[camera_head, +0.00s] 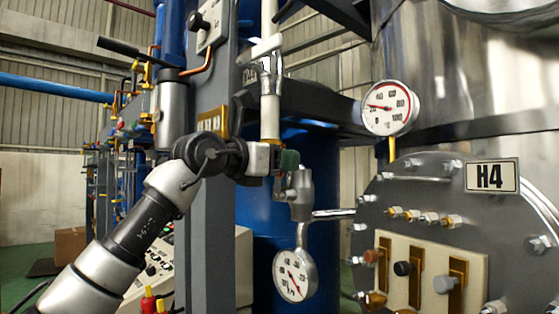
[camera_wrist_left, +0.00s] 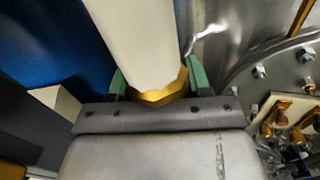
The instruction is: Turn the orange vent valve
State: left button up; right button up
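An orange-brown knob (camera_head: 371,256) sits at the left of a row of knobs on a cream panel, at the right of the head view. I take it for the orange vent valve, but its label is not readable. My left gripper (camera_head: 289,161) is well to the upper left of it, beside the foot of a white vertical pipe. In the left wrist view, the gripper's green fingertips (camera_wrist_left: 157,80) are apart. The white pipe (camera_wrist_left: 135,40) and its brass nut (camera_wrist_left: 160,95) show between them; contact cannot be told. My right gripper is not in view.
Black (camera_head: 402,268) and grey (camera_head: 445,284) knobs share the cream panel (camera_head: 385,285). A hanging gauge (camera_head: 295,276) stands just below my left gripper, and another gauge (camera_head: 388,107) is above the panel. A grey column (camera_head: 212,230) is close behind my arm.

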pick_arm(q)
jog(key=shift+s, duration=0.1)
jog(key=b+v, duration=0.5)
jog(key=v, duration=0.5)
jog(key=shift+s+a, duration=0.2)
jog(key=shift+a, duration=0.05)
